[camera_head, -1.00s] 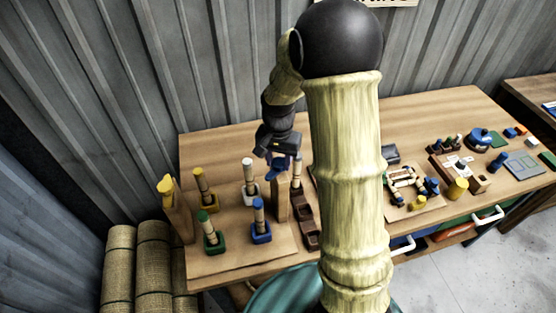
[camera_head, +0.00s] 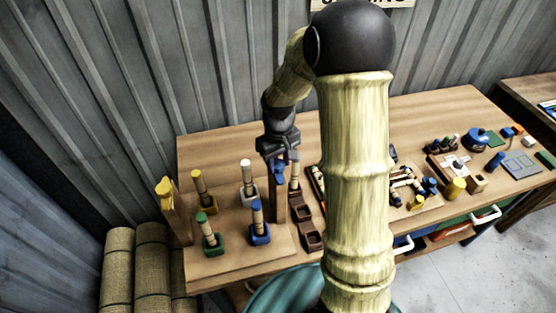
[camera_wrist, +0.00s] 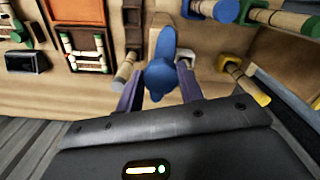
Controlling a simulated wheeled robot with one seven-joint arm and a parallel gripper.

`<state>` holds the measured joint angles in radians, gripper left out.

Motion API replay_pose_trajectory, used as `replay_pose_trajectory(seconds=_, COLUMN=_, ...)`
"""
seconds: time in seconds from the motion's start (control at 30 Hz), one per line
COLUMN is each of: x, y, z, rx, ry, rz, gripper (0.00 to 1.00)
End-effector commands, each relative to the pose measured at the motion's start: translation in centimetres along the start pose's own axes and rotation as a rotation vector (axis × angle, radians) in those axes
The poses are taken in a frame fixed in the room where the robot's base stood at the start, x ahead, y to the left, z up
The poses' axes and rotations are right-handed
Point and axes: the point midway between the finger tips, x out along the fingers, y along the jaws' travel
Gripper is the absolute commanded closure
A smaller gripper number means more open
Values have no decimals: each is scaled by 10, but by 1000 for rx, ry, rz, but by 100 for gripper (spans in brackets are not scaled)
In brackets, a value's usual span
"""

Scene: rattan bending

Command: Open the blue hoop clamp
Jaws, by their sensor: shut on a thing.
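The blue hoop clamp (camera_head: 280,171) sits at the top of an upright wooden post (camera_head: 279,201) on the right side of the rack board. My gripper (camera_head: 278,158) is right above the post, pointing down, and partly covers the clamp. In the wrist view the blue clamp (camera_wrist: 161,78) lies between the two fingers of my gripper (camera_wrist: 160,85), which are shut on it. Part of the clamp extends beyond the fingertips. Whether its hoop is open or closed is hard to tell.
Capped rods stand in yellow, white, green and blue (camera_head: 260,236) holders left of the post. A yellow clamp (camera_head: 165,187) tops the left post. Brown trays (camera_head: 310,236) stand close on the right. Small parts fill the table's right side; the back is clear.

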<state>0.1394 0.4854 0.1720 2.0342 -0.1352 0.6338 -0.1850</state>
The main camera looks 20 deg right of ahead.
Motion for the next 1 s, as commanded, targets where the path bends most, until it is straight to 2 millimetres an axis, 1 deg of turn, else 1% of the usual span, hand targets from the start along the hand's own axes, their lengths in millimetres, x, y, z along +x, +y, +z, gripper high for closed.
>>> replay_pose_trajectory(seconds=0.1, x=-2, y=0, z=-2, rx=-52, ry=7, rz=2, gripper=86)
replay_pose_trajectory(seconds=0.3, x=-2, y=1, z=-2, rx=-96, ry=8, rz=2, gripper=86)
replay_pose_trajectory(seconds=0.7, x=-2, y=1, z=-2, rx=-103, ry=8, rz=3, gripper=86)
replay_pose_trajectory(seconds=0.73, x=-2, y=1, z=-2, rx=-103, ry=8, rz=3, gripper=57)
replay_pose_trajectory(seconds=0.8, x=-2, y=1, z=-2, rx=-102, ry=7, rz=3, gripper=43)
replay_pose_trajectory(seconds=0.83, x=-2, y=1, z=-2, rx=-102, ry=6, rz=3, gripper=41)
replay_pose_trajectory(seconds=1.0, x=-1, y=1, z=-1, rx=-101, ry=4, rz=1, gripper=41)
